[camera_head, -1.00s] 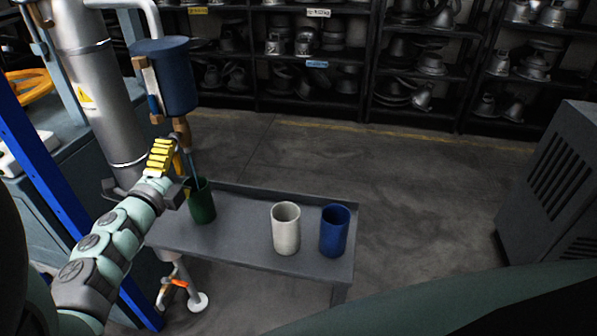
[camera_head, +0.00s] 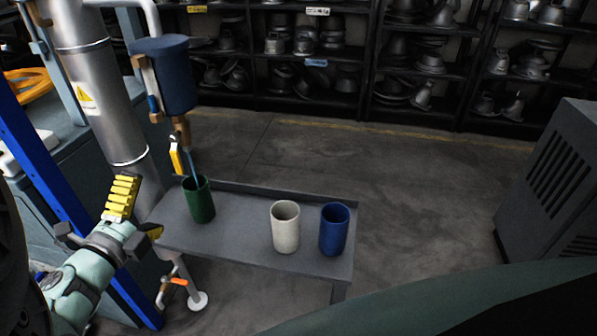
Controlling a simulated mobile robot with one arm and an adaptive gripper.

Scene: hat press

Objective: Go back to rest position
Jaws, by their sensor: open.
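My gripper (camera_head: 112,228) is at the lower left, open and empty, left of the small grey table (camera_head: 240,243) and apart from the cups. Its yellow part points up, and its fingers show only in part. A green cup (camera_head: 199,200) stands upright on the table's left end, under the blue tank (camera_head: 165,78) and its spout. A thin light-blue line shows between the spout and the cup. A white cup (camera_head: 285,228) and a blue cup (camera_head: 334,230) stand upright side by side on the table's right part.
A silver pipe (camera_head: 98,95) and a blue post (camera_head: 60,195) stand close to my arm on the left. A grey vented cabinet (camera_head: 557,185) is at the right. Dark shelves (camera_head: 365,65) with metal hat moulds line the back. The floor between is clear.

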